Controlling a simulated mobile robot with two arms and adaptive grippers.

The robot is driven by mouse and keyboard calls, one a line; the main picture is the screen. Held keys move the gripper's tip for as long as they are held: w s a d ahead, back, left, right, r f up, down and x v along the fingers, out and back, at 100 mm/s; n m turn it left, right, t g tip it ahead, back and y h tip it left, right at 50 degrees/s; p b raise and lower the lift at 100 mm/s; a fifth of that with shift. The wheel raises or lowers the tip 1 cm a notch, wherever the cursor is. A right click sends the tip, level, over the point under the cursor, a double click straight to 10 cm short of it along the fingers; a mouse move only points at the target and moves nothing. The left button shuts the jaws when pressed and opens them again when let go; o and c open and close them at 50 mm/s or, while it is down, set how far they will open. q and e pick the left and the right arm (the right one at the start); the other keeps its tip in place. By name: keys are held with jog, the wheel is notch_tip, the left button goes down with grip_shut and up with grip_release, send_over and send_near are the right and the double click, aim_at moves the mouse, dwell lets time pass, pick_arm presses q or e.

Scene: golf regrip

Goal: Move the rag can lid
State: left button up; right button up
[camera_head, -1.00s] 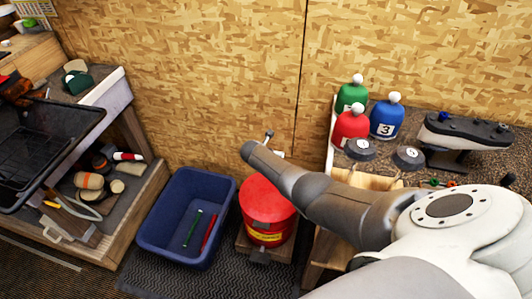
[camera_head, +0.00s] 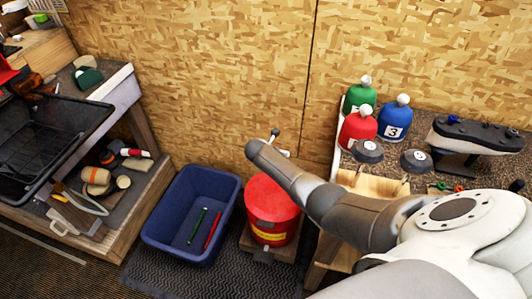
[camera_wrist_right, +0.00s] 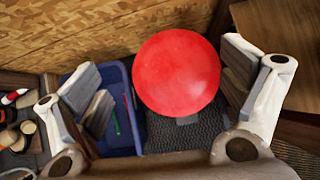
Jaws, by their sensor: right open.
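In the right wrist view the lid (camera_wrist_right: 177,72) fills the middle as a red disc. My right gripper (camera_wrist_right: 165,85) is open, with its fingers apart to the left and right of the lid; I see no contact. In the head view my right arm covers most of that gripper. My left gripper is in neither view.
A blue bin (camera_head: 158,228) with a green and a red stick inside stands left of the can. The bench (camera_head: 495,168) at right holds green, red and blue head covers. A wooden shelf unit (camera_head: 120,240) is at left. The chipboard wall (camera_head: 220,80) is close behind.

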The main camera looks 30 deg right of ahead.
jog(key=v, duration=1)
jog(key=shift+f, duration=0.1)
dwell(0.4)
